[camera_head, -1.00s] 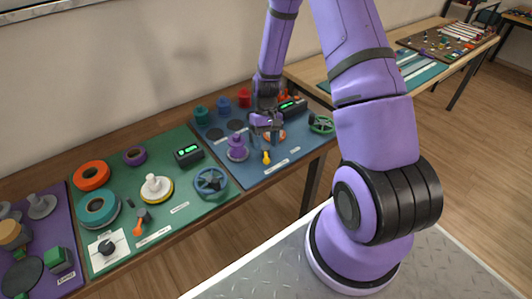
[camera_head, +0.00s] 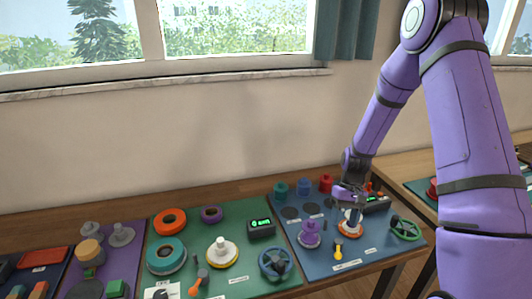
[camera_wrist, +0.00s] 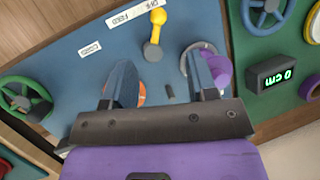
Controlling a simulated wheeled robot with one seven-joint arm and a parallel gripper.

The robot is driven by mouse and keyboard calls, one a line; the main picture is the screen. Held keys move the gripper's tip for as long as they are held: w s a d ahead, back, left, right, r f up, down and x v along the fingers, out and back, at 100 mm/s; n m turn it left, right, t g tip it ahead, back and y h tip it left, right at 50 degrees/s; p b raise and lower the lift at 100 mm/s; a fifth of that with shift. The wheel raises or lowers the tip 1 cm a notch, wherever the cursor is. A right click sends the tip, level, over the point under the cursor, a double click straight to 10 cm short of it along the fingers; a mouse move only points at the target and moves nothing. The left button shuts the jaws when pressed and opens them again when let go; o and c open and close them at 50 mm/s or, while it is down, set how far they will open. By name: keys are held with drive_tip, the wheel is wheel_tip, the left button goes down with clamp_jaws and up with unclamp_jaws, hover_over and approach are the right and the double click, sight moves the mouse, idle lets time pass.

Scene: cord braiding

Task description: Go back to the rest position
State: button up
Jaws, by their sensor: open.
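My gripper (camera_head: 350,192) hangs over the blue panel (camera_head: 318,262) on the bench, at the end of my purple arm. In the wrist view its two fingers (camera_wrist: 160,82) stand wide apart with no object held between them. An orange-based disc part (camera_head: 347,230) is just below the gripper; in the wrist view only its orange edge shows beside the left finger. A purple spool (camera_head: 310,234) stands to the left, partly hidden by the right finger in the wrist view (camera_wrist: 219,70). A yellow lever (camera_head: 338,251) lies in front. I cannot tell any contact.
A green panel (camera_head: 238,282) with a blue handwheel (camera_head: 276,265) adjoins left. The window wall is behind.

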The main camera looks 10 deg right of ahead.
drive_tip(key=s+a+r+n+t+h, duration=0.1)
drive_tip(key=s+a+r+t, duration=0.15)
drive_tip(key=r, duration=0.95)
drive_tip(key=s+a+r+t+h, duration=0.1)
drive_tip(key=s+a+r+t, duration=0.15)
drive_tip(key=r, duration=0.95)
drive_tip(key=s+a+r+t, duration=0.1)
drive_tip(key=s+r+t, duration=0.1)
drive_tip(key=s+r, duration=0.4)
drive_tip(key=s+a+r+t, duration=0.2)
drive_tip(key=s+r, duration=0.4)
drive_tip(key=s, duration=0.5)
drive_tip(key=shift+s+a+n+h, duration=0.15)
drive_tip(key=shift+s+n+h, duration=0.15)
drive_tip(key=shift+s+h, duration=0.1)
